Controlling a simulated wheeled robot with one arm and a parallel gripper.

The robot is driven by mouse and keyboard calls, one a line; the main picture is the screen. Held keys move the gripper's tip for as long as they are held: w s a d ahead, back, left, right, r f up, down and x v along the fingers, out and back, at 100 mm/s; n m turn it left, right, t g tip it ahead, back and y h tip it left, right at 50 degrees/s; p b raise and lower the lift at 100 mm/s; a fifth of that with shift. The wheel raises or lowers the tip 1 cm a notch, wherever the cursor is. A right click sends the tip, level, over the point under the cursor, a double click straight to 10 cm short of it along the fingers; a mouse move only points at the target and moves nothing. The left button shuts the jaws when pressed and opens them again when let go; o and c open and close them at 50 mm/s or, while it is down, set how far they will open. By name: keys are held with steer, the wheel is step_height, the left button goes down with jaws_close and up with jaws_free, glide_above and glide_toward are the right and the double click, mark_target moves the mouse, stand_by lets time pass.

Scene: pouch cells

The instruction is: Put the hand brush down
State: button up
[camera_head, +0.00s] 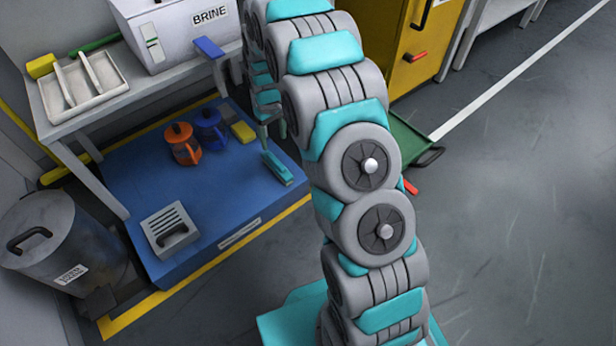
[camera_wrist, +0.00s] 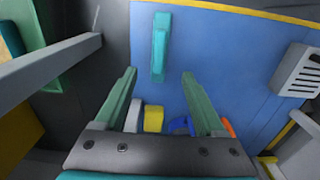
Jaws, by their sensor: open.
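The teal hand brush (camera_head: 279,169) lies on the blue platform (camera_head: 225,205), near its right edge. In the wrist view the brush (camera_wrist: 160,46) lies flat on the blue surface, just beyond the fingertips and lined up between them. My gripper (camera_wrist: 160,73) is open, with its two green fingers spread apart and nothing between them. The fingers and the brush are apart in the wrist view. In the head view my arm hides most of the gripper.
An orange jug (camera_head: 183,145), a blue jug (camera_head: 209,128) and a yellow block (camera_head: 243,132) stand behind the brush. A slotted grey box (camera_head: 170,228) sits at the platform's front left. A grey bench (camera_head: 125,98) overhangs the back. The platform's middle is clear.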

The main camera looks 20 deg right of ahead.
steer(key=s+r+m, duration=0.2)
steer(key=s+r, duration=1.4)
steer(key=s, duration=0.1)
steer(key=s+r+g, duration=0.1)
steer(key=s+r, duration=0.2)
steer(key=s, duration=1)
steer(key=s+r+m, duration=0.1)
steer(key=s+r, duration=0.2)
steer(key=s, duration=1)
steer(key=shift+r+m+g, duration=0.15)
steer(key=shift+m+g, duration=0.15)
steer(key=shift+g, duration=0.1)
steer(key=shift+s+r, duration=0.1)
step_height(320, 180, up, 8)
steer(key=p, duration=0.8)
